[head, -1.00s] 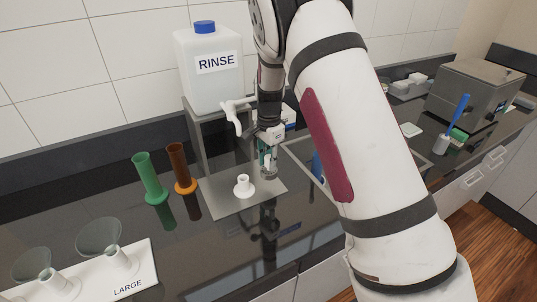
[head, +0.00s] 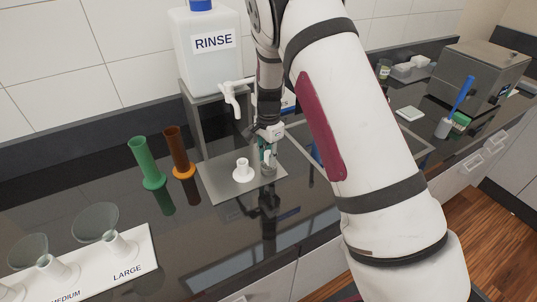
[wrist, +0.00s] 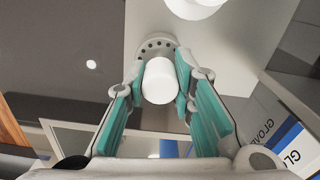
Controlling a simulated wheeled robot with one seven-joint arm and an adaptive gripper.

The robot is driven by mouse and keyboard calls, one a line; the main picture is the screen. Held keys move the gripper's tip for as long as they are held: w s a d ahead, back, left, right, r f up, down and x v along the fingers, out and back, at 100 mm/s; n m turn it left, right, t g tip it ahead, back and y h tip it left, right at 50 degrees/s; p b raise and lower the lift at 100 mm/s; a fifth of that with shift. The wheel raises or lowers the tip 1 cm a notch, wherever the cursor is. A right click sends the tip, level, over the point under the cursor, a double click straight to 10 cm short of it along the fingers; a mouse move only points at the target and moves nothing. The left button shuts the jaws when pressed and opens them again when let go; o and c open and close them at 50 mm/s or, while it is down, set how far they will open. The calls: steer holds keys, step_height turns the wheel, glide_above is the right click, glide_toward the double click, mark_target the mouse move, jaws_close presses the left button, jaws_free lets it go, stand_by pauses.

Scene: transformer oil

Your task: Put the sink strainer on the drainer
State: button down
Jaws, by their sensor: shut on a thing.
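My gripper (head: 267,150) is shut on the white knob of the sink strainer (wrist: 158,80). In the wrist view the strainer's grey perforated rim shows beyond the knob, between the teal finger pads. In the head view the strainer (head: 268,169) is small, just below my fingers and right of a white flanged piece. A flat pale grey plate (head: 215,181), which looks like the drainer, lies on the dark counter in front of the rinse stand. The strainer is over the plate's right part. I cannot tell whether it touches the plate.
The white flanged piece (head: 243,171) stands upright on the plate, close to the strainer. A RINSE bottle (head: 207,55) with a white tap (head: 233,92) is behind. Green (head: 146,163) and orange (head: 180,158) cylinders stand left. A funnel rack (head: 139,255) is front left. A sink is right.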

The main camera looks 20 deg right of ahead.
steer(key=shift+f, duration=0.25)
steer(key=c, duration=1)
jaws_free()
steer(key=shift+o, duration=0.2)
step_height(320, 180, up, 12)
steer(key=shift+r, duration=0.1)
